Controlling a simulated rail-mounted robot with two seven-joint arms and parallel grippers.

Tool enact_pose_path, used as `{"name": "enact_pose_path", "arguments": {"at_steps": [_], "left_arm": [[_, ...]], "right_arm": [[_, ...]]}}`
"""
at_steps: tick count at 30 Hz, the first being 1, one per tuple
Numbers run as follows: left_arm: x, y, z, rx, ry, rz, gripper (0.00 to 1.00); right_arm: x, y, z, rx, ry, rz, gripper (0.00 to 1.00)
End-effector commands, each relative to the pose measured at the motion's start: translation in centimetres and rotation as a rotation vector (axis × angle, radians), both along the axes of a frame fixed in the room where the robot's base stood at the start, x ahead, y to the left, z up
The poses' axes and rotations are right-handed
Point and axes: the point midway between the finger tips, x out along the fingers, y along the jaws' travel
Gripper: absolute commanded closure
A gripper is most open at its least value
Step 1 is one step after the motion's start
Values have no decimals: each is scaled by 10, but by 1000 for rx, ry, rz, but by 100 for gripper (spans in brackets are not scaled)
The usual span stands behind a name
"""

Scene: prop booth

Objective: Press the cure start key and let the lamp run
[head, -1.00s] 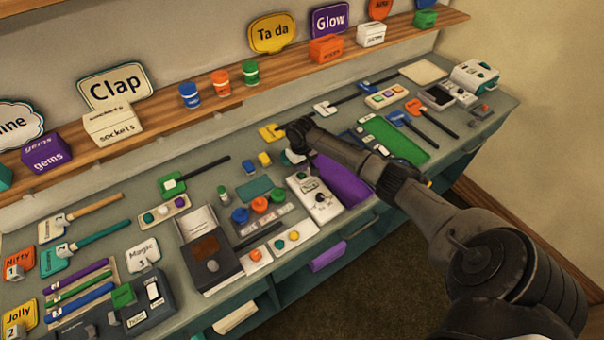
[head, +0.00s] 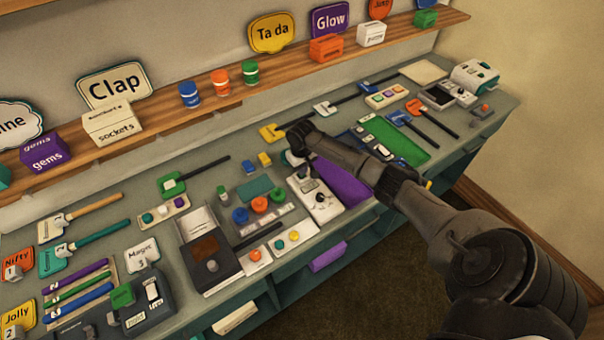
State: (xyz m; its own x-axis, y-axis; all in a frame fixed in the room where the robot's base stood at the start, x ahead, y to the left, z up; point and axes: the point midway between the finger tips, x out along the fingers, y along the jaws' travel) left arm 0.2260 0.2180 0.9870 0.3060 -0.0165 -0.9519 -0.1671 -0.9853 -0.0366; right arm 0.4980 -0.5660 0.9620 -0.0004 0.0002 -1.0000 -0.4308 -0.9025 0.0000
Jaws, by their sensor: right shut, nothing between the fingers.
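A white unit (head: 316,195) with a dark dial and a small display stands near the front edge of the bench. A purple panel (head: 342,183) lies just to its right, partly behind my arm. I cannot read any label on the unit, so I cannot tell which part is the cure start key or whether a lamp is lit. My right gripper (head: 297,132) is shut and empty. It is in front of the back part of the bench, above and behind the white unit in the picture, and the arm hides what is beneath it. My left gripper is out of view.
Yellow and blue blocks (head: 257,161) lie left of my right gripper. A green mat (head: 408,140) and dark-handled paddles lie to its right. A dark box (head: 211,263) stands at the front. The shelf (head: 210,112) with signs and boxes runs above the bench.

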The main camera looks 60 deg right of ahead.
Motion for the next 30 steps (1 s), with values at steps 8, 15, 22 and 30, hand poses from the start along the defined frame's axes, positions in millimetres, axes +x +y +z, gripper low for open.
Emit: {"name": "enact_pose_path", "arguments": {"at_steps": [8,15,22,30], "left_arm": [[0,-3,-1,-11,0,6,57],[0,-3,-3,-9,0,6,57],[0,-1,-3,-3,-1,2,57],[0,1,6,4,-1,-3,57]], "right_arm": [[0,0,-4,0,0,0,100],[0,0,-8,0,0,1,100],[0,0,-9,0,-1,1,100],[0,0,0,0,-1,0,100]]}}
